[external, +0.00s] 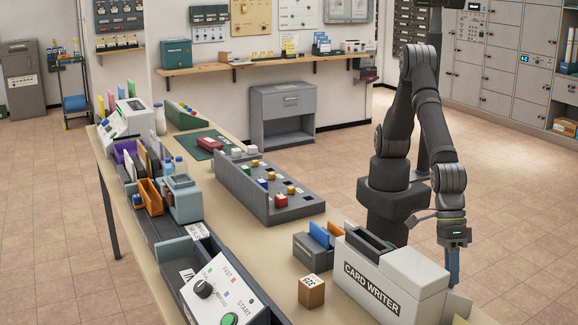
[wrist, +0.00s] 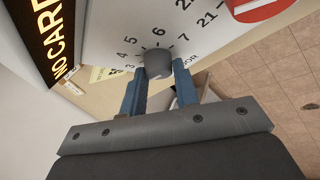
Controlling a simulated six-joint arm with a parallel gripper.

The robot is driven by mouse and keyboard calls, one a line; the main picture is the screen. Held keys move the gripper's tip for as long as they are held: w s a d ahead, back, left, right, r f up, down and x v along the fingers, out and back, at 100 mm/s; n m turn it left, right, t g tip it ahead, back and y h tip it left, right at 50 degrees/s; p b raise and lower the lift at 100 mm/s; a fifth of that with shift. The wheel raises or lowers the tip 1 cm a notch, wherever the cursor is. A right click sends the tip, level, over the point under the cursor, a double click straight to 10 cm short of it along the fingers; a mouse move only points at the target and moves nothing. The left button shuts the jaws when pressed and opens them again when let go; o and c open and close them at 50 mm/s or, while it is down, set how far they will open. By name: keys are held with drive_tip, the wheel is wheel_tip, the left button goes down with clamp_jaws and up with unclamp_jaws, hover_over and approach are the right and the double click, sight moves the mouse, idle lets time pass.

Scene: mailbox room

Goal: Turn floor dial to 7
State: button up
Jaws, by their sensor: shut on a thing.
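The floor dial (wrist: 158,64) is a small dark grey round knob on a pale panel in the wrist view. Printed numbers, including 3, 4, 5, 6 and 7, arc around its far side. My gripper (wrist: 159,72) has its two blue fingers on either side of the knob and is shut on it. I cannot clearly tell which number the knob points to. In the external view my gripper (external: 453,282) points down beside the right end of the white card writer (external: 385,278). The dial is hidden there.
A lit "NO CARD" display (wrist: 52,35) and a red button (wrist: 258,8) flank the dial. In the external view, a card holder (external: 318,248), a wooden block (external: 311,292) and a grey panel with colored buttons (external: 270,190) stand on the table. Open floor lies to the right.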

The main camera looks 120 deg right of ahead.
drive_tip(key=shift+s+d+f+m+t+y, duration=0.1)
drive_tip(key=shift+m+t+y, duration=0.45)
drive_tip(key=shift+m, duration=0.8)
drive_tip(key=shift+s+m+t+y, duration=0.1)
drive_tip(key=shift+m+t+y, duration=0.25)
drive_tip(key=shift+m+t, duration=0.7)
drive_tip(key=shift+m, duration=0.8)
drive_tip(key=o, duration=1)
drive_tip(key=shift+v, duration=8.7)
drive_tip(key=shift+d+f, duration=0.1)
drive_tip(key=shift+f, duration=0.05)
drive_tip(key=shift+c, duration=0.2)
